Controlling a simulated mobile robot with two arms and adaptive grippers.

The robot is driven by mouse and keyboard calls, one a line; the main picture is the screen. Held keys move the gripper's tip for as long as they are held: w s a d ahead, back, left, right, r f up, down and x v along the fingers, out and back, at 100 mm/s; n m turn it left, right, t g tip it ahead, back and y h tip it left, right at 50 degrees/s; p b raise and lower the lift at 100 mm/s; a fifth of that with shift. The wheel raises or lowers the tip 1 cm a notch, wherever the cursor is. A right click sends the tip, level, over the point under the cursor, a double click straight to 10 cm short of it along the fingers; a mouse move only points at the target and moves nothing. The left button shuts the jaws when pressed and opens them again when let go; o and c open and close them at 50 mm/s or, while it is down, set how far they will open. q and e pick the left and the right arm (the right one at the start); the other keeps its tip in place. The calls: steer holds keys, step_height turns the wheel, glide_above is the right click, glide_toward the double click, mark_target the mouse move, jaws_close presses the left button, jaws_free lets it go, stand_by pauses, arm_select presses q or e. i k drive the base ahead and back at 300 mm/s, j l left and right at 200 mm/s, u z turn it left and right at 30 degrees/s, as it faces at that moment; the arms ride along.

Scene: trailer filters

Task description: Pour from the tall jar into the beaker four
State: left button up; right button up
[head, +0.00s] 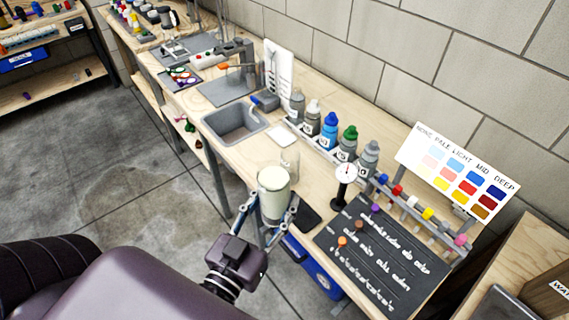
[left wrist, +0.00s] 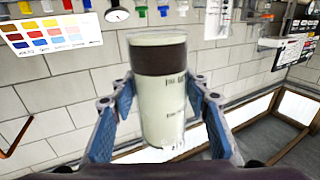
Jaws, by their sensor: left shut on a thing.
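The tall jar (head: 273,182), a clear cylinder with pale cream-green contents, is held by my left gripper (head: 267,208) near the bench's front edge. In the left wrist view the jar (left wrist: 160,105) shows a dark band and small lettering between the blue fingers of my left gripper (left wrist: 152,95). The jar looks roughly upright in the head view. A small clear glass vessel (head: 289,161) stands on the bench just behind the jar, partly hidden by it. I cannot read a number on it. My right gripper is not in view.
A round dial (head: 346,172) on a black stand is right of the jar.

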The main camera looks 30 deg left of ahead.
mark_target(290, 155)
steer(key=j+z, duration=0.15)
steer(key=j, duration=0.35)
steer(key=k+j+z, duration=0.15)
steer(key=j, duration=0.35)
steer(key=j+z, duration=0.15)
steer(key=j, duration=0.4)
steer(key=k+j+z, duration=0.15)
steer(key=j, duration=0.3)
steer(key=k+j+z, duration=0.15)
steer(key=j, duration=0.35)
steer(key=i, duration=0.05)
